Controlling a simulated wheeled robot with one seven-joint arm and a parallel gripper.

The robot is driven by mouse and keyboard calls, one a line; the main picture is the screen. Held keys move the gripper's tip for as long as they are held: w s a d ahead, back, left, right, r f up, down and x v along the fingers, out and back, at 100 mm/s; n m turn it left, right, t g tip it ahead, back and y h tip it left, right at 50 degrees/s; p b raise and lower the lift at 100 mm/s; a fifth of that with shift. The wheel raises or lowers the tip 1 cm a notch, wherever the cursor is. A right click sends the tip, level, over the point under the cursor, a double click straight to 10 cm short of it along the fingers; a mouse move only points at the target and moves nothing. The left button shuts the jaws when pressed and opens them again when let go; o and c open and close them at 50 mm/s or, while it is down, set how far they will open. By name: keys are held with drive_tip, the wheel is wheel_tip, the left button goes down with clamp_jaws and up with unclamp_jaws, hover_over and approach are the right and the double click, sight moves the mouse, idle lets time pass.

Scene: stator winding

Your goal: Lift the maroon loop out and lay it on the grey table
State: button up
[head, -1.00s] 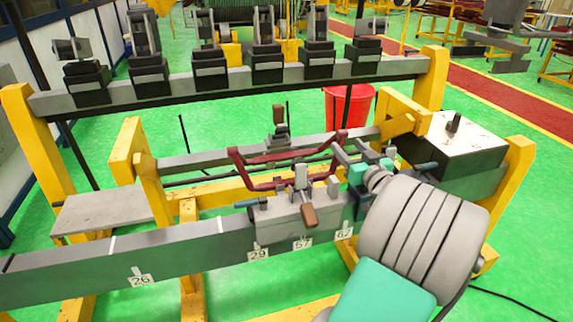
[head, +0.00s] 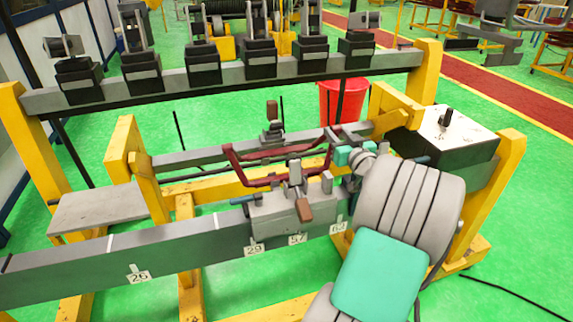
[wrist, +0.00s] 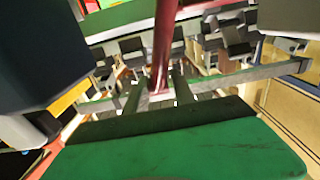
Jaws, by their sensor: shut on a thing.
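The maroon loop (head: 262,182) is at the middle of the bench in the head view, among the grey clamp blocks (head: 292,212). I cannot tell whether it touches them. My gripper (head: 332,140) is at the loop's right end and partly hides it. In the wrist view, the maroon bar of the loop (wrist: 163,45) runs down between the two fingers of my gripper (wrist: 157,95), which are shut on it. The grey table (head: 100,212) is a low flat plate at the left in the head view, with its top bare.
A long grey rail (head: 180,246) with numbered tags runs along the front. A beam with several black clamps (head: 204,68) stands behind. A white-topped box (head: 455,132) is at the right, and a red bucket (head: 342,98) is behind the bench.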

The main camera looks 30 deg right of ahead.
clamp_jaws()
idle(0.8)
